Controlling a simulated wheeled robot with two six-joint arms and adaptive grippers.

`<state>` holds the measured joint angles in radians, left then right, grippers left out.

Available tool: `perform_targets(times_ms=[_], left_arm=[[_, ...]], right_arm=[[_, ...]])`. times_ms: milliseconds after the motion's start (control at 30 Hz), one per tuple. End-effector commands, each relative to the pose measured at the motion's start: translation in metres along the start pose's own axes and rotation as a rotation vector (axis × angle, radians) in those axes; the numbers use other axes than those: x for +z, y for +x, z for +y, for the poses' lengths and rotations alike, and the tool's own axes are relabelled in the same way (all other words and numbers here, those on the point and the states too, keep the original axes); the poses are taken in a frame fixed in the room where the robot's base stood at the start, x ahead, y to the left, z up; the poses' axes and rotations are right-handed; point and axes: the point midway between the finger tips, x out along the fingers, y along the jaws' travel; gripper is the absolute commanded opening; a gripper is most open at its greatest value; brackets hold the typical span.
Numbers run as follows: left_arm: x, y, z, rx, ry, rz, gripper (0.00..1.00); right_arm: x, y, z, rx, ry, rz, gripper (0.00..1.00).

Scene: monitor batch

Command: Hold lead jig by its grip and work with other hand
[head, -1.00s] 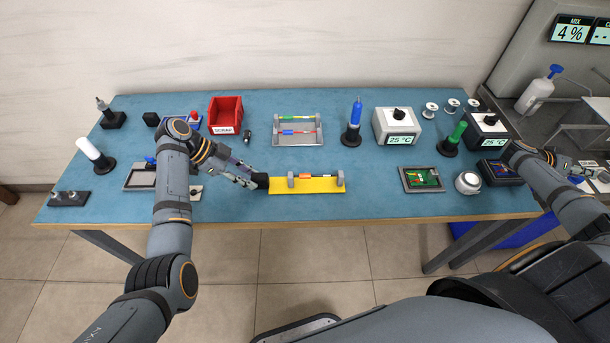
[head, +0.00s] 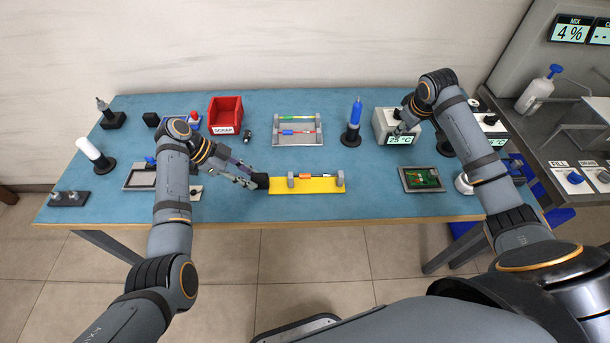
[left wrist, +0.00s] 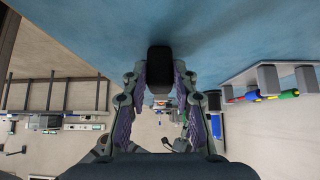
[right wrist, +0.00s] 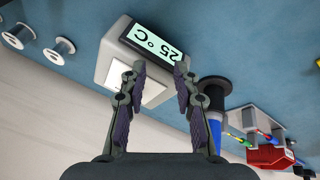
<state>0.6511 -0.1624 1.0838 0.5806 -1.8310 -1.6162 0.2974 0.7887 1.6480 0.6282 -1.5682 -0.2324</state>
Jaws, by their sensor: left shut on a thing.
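The lead jig is a yellow plate (head: 305,187) with two grey posts, lying at the front middle of the table. A thin lead with an orange and dark body (head: 303,177) spans the posts. My left gripper (head: 254,182) is shut on the jig's black grip (head: 262,181) at its left end; the grip (left wrist: 159,62) also shows between the fingers in the left wrist view. My right gripper (head: 402,128) is open and empty at the front of the grey 25 °C box (head: 381,122). In the right wrist view its fingertips (right wrist: 160,70) are apart before the box (right wrist: 115,50).
A grey rack (head: 298,141) with coloured leads, a blue bottle on a black base (head: 354,120) and a red scrap bin (head: 225,113) stand behind the jig. A tray with a green board (head: 421,180) lies to its right. Bare table separates jig and tray.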

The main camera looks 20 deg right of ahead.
Motion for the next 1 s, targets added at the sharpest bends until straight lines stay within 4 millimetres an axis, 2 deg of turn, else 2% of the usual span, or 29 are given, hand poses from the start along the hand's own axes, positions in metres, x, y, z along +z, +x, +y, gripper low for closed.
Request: perform_targets(times_ms=[33, 200, 300, 433, 533, 700, 867, 1000], left_arm=[[0.0, 0.0, 0.0, -0.001, 0.0, 0.0, 0.0], [0.0, 0.0, 0.0, -0.001, 0.0, 0.0, 0.0], [0.0, 0.0, 0.0, -0.001, 0.0, 0.0, 0.0], [0.0, 0.0, 0.0, -0.001, 0.0, 0.0, 0.0], [0.0, 0.0, 0.0, -0.001, 0.0, 0.0, 0.0], [0.0, 0.0, 0.0, -0.001, 0.0, 0.0, 0.0], [0.0, 0.0, 0.0, -0.001, 0.0, 0.0, 0.0], [0.0, 0.0, 0.0, -0.001, 0.0, 0.0, 0.0]], right_arm=[[-0.006, 0.001, -0.029, -0.073, -0.07, 0.016, 0.3], [-0.023, -0.012, -0.126, -0.323, -0.358, 0.105, 0.3], [-0.029, -0.028, -0.176, -0.452, -0.526, 0.183, 0.3], [-0.033, -0.05, -0.225, -0.578, -0.706, 0.285, 0.3], [-0.034, -0.064, -0.248, -0.636, -0.799, 0.346, 0.3], [-0.034, -0.073, -0.263, -0.674, -0.864, 0.39, 0.3], [-0.034, -0.071, -0.265, -0.676, -0.866, 0.392, 0.3], [-0.035, -0.061, -0.276, -0.678, -0.864, 0.392, 0.3]])
